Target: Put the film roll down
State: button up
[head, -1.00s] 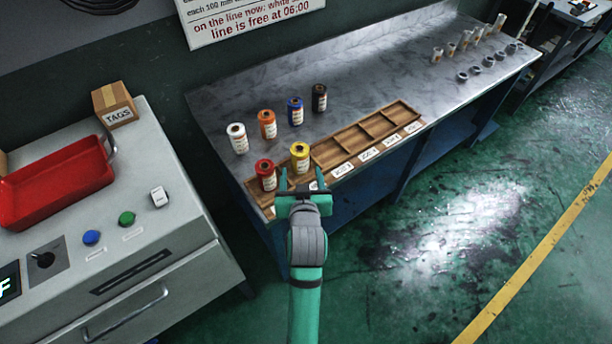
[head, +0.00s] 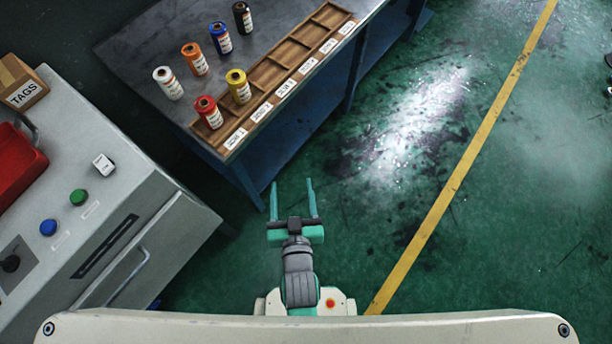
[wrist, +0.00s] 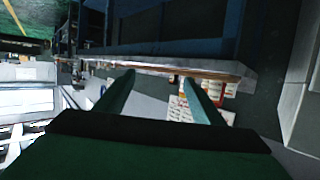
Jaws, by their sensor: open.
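My gripper (head: 292,188) is open and empty in the head view, held over the green floor in front of the bench, apart from it. Its two fingers also show in the wrist view (wrist: 158,85), with nothing between them. Film rolls stand upright on the bench: a red roll (head: 208,112) and a yellow roll (head: 238,86) in the near slots of the wooden tray (head: 262,76). A white roll (head: 168,83), an orange roll (head: 195,59), a blue roll (head: 220,38) and a black roll (head: 242,17) stand behind the tray on the metal top.
A grey cabinet (head: 130,185) at the left bears a red bin (head: 18,165), a TAGS box (head: 20,82), a blue button (head: 48,227) and a green button (head: 78,197). The farther tray slots are empty. Open floor with a yellow line (head: 460,165) lies to the right.

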jog(key=s+d+r, duration=0.1)
jog(key=s+d, duration=0.1)
jog(key=s, duration=0.5)
jog(key=s+d+r+m+h, duration=0.1)
jog(key=s+r, duration=0.1)
jog(key=s, duration=0.5)
jog(key=shift+s+d+r+t+h, duration=0.3)
jog(key=shift+s+d+t, duration=0.1)
